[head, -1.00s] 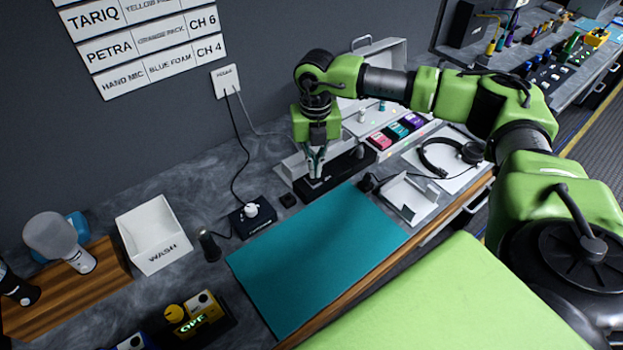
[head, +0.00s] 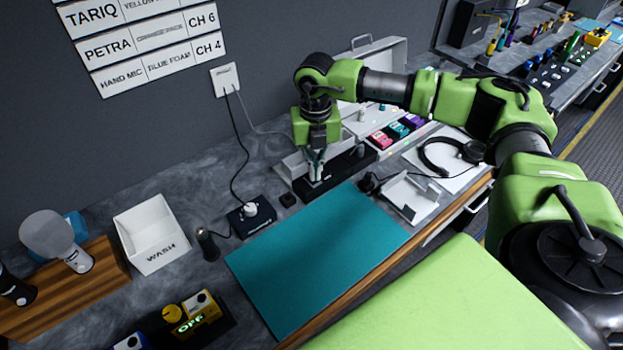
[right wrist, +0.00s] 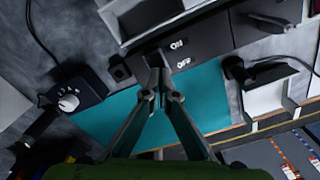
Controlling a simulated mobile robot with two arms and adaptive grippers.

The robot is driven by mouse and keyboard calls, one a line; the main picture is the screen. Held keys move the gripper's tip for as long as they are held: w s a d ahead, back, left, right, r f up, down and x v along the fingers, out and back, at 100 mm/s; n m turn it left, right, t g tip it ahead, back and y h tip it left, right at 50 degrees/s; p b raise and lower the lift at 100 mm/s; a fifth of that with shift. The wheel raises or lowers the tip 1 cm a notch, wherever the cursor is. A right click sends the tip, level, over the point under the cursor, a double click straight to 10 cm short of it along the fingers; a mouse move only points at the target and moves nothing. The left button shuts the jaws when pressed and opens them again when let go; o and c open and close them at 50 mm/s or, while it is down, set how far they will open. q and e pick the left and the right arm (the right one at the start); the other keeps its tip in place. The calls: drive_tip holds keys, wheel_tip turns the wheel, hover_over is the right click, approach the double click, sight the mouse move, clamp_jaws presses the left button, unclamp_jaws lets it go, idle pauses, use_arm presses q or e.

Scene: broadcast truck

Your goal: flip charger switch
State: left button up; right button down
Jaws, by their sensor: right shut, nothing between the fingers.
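The charger (head: 348,166) is a long black box on the grey counter, behind the teal mat. In the right wrist view its top (right wrist: 205,38) carries white "ON" and "OFF" labels, with "OFF" nearer the mat. My right gripper (head: 316,178) points down at the left part of the charger. In the right wrist view its closed fingertips (right wrist: 160,76) lie just left of and below the "OFF" label, with nothing held. My left gripper is out of view.
The teal mat (head: 310,255) lies clear in front. A small black box with a white knob (head: 250,211) stands left of the charger, and its cable runs to a wall plate (head: 226,80). A headset (head: 440,160) and a white stand (head: 408,198) are to the right.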

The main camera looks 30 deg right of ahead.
drive_tip(key=shift+f+b, duration=0.35)
drive_tip(key=shift+f, duration=0.15)
drive_tip(key=shift+r, duration=0.1)
drive_tip(key=shift+r+p, duration=2.3)
drive_tip(key=shift+r, duration=1.15)
